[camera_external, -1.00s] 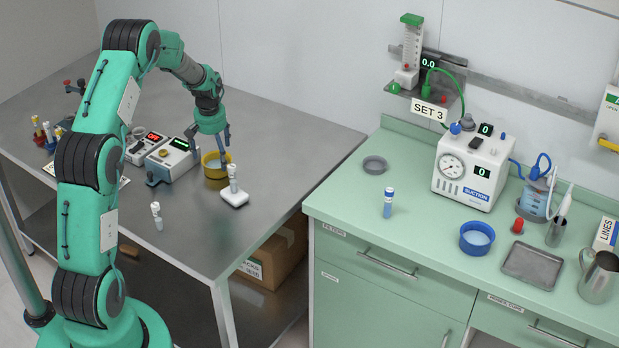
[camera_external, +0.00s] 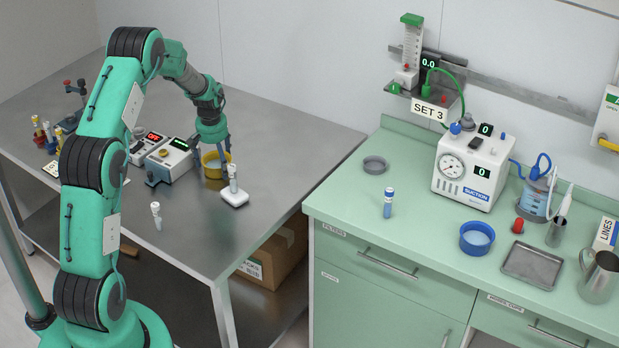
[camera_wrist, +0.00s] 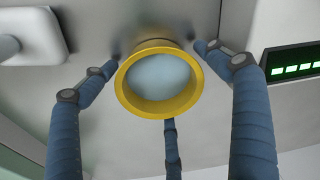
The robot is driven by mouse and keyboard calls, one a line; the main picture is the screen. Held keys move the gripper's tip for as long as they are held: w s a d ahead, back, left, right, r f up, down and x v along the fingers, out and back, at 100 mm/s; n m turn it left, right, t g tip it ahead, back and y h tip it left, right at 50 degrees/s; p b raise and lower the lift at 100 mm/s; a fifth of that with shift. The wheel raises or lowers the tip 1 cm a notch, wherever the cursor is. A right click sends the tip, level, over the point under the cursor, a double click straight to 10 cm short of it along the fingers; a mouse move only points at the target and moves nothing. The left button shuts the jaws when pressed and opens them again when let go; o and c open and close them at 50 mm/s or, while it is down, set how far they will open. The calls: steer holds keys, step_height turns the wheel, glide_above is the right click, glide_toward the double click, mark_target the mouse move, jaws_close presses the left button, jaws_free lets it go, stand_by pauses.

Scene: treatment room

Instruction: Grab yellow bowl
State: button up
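The yellow bowl (camera_external: 213,172) stands on the metal table, beside the box with the green display. In the wrist view the yellow bowl (camera_wrist: 124,98) shows its yellow rim and a pale bluish inside. My gripper (camera_external: 213,160) is directly over the bowl and points down. In the wrist view my gripper (camera_wrist: 160,70) has its three blue fingers spread around the bowl, one on each side and one at the lower middle. The fingers look open, with gaps to the rim. Contact with the bowl is not visible.
A white block with a capped tube (camera_external: 234,194) stands close to the bowl at the right front. The green-display box (camera_external: 172,158) is close on its left. Another tube (camera_external: 156,215) stands nearer the front. The table right of the bowl is clear.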

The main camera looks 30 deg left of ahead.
steer(key=c, duration=0.7)
steer(key=shift+r+p, duration=0.3)
steer(key=shift+r, duration=0.6)
step_height(320, 180, up, 2)
steer(key=shift+s+r+p, duration=0.1)
steer(key=shift+p, duration=0.25)
steer(key=s+d, duration=0.2)
steer(key=s, duration=0.3)
steer(key=s+d+p, duration=0.1)
steer(key=s+d, duration=0.1)
steer(key=s, duration=0.2)
steer(key=s+d+r+p, duration=0.1)
steer(key=s+d, duration=0.1)
steer(key=s, duration=0.3)
steer(key=shift+s, duration=0.35)
